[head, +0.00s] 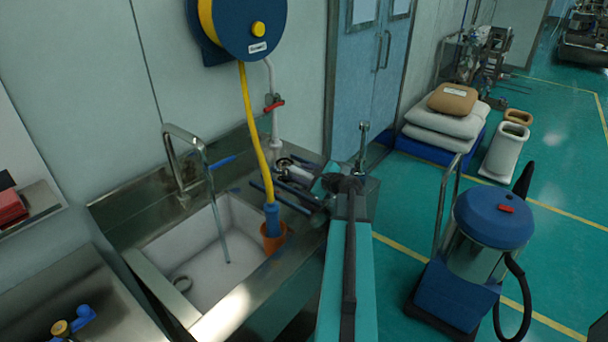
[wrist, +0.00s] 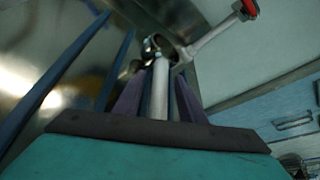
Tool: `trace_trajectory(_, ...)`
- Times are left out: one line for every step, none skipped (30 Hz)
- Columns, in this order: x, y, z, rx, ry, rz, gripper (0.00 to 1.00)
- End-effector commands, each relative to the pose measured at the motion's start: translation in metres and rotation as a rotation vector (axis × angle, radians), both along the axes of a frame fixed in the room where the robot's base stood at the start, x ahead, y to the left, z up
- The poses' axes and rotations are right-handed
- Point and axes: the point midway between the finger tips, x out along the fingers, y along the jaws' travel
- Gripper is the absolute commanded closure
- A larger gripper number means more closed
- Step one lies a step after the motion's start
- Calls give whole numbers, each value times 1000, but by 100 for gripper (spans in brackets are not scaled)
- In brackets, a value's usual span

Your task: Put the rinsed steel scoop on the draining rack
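The steel scoop (wrist: 159,88) shows in the wrist view as a pale, straight handle with a shiny rounded end beyond it. In the head view it is small and pale (head: 298,173), partly hidden by my gripper. My gripper (wrist: 160,80) has one dark finger on each side of the handle; whether they press on it is unclear. In the head view my gripper (head: 320,186) is over the right end of the sink unit. The draining rack (head: 290,203) has dark blue bars there, also seen at left in the wrist view (wrist: 62,75). Whether the scoop touches it is unclear.
The sink basin (head: 208,262) lies left of the rack, with a tap (head: 178,160) above it. A yellow hose (head: 250,130) hangs to an orange cup (head: 273,240) at the rim. A pipe with a red valve (head: 275,104) stands behind.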

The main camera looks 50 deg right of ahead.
Motion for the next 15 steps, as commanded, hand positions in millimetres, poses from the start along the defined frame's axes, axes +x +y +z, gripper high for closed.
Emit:
trace_trajectory(0,0,0,0,0,0,63)
trace_trajectory(0,0,0,0,0,0,63)
trace_trajectory(0,0,1,0,0,0,63)
trace_trajectory(0,0,1,0,0,0,63)
trace_trajectory(0,0,2,0,-1,-1,63)
trace_trajectory(0,0,3,0,-1,-1,63)
trace_trajectory(0,0,4,0,-1,-1,63)
trace_trajectory(-3,0,3,0,0,-1,63)
trace_trajectory(-5,0,4,0,0,-1,63)
trace_trajectory(-8,1,4,-1,0,-2,63)
trace_trajectory(-10,1,5,-1,0,-2,63)
trace_trajectory(-14,2,6,-1,0,-2,63)
trace_trajectory(-16,2,7,-1,0,-2,63)
trace_trajectory(-19,3,8,-1,0,-2,63)
trace_trajectory(-24,4,9,-1,1,-3,63)
